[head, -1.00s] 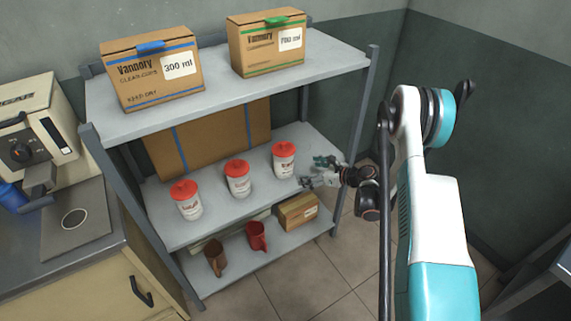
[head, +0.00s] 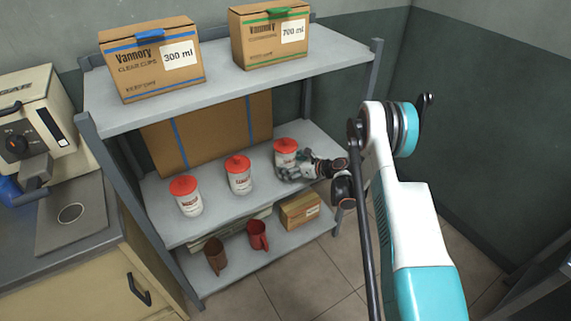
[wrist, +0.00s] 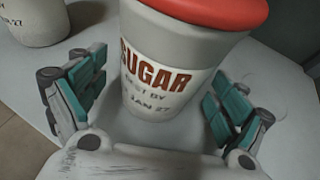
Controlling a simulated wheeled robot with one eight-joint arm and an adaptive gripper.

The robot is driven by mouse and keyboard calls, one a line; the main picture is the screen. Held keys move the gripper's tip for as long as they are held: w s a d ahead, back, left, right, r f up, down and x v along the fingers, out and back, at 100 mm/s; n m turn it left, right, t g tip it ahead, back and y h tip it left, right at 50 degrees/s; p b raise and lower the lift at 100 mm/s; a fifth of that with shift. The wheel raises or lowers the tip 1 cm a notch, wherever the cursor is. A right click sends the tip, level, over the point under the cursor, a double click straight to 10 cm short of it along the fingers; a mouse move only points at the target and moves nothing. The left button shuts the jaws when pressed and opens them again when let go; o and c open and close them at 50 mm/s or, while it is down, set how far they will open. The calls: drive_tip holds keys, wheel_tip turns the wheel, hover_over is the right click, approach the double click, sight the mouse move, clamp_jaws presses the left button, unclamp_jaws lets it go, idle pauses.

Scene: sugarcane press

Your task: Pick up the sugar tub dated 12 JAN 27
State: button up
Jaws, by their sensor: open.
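Three white tubs with red lids stand in a row on the middle shelf: a left tub (head: 187,197), a middle tub (head: 239,175) and a right tub (head: 285,150). My gripper (head: 287,171) is at the right tub, partly covering its lower body. In the wrist view this tub (wrist: 170,75) reads "SUGAR", with a date line below ending "JAN 27"; the day number is not clear. It stands upright between the open fingers of my gripper (wrist: 152,112), with gaps on both sides. The dates on the other tubs are too small to read in the head view.
The middle shelf (head: 225,212) has a large cardboard box (head: 215,130) behind the tubs. The upper shelf holds two cup boxes (head: 150,62). The lower shelf holds two jugs (head: 258,236) and a small box (head: 300,210). Another tub (wrist: 30,20) shows at upper left in the wrist view.

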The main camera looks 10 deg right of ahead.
drive_tip(key=shift+x, duration=1.05)
drive_tip(key=c, duration=1.6)
drive_tip(key=shift+o, duration=0.2)
